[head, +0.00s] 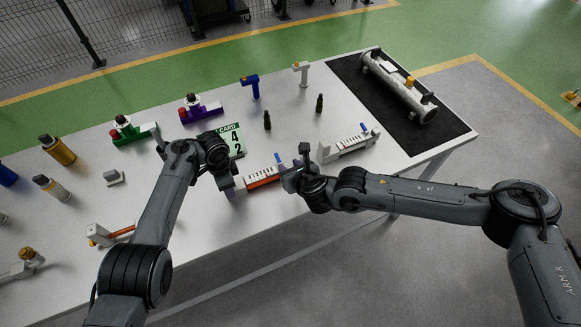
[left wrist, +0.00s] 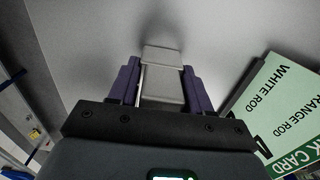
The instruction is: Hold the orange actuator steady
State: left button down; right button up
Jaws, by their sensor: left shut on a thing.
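The orange actuator (head: 264,181) lies on the white table, a pale body with an orange stripe and a blue tip at its right end. My left gripper (head: 233,189) is shut on its left end. In the left wrist view the purple fingers of my left gripper (left wrist: 162,85) close on both sides of a pale grey block (left wrist: 161,92), the end of the actuator. My right gripper (head: 292,177) is at the actuator's right end. Its fingers are mostly hidden, so I cannot tell whether it grips.
A similar pale actuator (head: 347,147) lies just behind to the right. A green card (head: 234,142) lies behind my left gripper. Bottles and coloured tools stand along the table. A grey cylinder (head: 398,86) rests on a dark mat (head: 440,127). The table's front edge is close.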

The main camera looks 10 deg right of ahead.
dwell(0.3)
pick_arm(q)
jog(key=shift+c, duration=2.1)
grip_release()
jog(key=shift+r, duration=0.1)
